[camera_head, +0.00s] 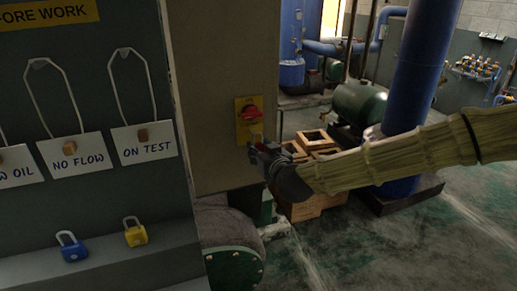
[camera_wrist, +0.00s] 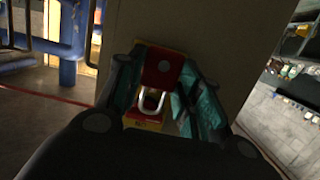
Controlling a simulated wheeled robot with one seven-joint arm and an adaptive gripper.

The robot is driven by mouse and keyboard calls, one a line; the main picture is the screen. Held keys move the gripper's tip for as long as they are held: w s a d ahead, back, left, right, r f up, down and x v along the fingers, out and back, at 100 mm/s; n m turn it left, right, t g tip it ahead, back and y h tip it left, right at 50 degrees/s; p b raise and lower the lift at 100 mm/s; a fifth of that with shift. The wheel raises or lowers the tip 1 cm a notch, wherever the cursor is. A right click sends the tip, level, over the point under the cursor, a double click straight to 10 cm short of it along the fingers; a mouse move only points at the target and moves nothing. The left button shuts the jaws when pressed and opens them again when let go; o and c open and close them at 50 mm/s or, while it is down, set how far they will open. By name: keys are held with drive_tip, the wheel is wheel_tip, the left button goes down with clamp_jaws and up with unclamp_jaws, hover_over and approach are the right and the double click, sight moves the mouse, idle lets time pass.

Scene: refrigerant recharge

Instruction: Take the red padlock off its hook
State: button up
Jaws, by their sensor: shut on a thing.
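The red padlock (camera_wrist: 162,65) is between the fingers of my gripper (camera_wrist: 160,88) in the wrist view, its silver shackle (camera_wrist: 151,101) pointing down in that picture. In the head view my gripper (camera_head: 262,149) is at the cabinet front, just below a yellow plate (camera_head: 241,128) with a red rotary knob (camera_head: 250,113). The shackle shows upright at the plate's lower edge. My gripper is shut on the padlock body, which it mostly hides in the head view. I cannot tell whether the shackle is around a hook.
A blue padlock (camera_head: 73,247) and a yellow padlock (camera_head: 136,232) are on the ledge at left. Tags, including ON TEST (camera_head: 144,140), hang above. Wooden crates (camera_head: 304,208) stand behind my gripper. A blue pipe column (camera_head: 420,75) rises behind my arm. Open floor is at right.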

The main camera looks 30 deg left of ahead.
drive_tip(key=shift+f+v, duration=0.15)
drive_tip(key=shift+v, duration=0.7)
drive_tip(key=shift+f+v, duration=0.15)
drive_tip(key=shift+v, duration=0.65)
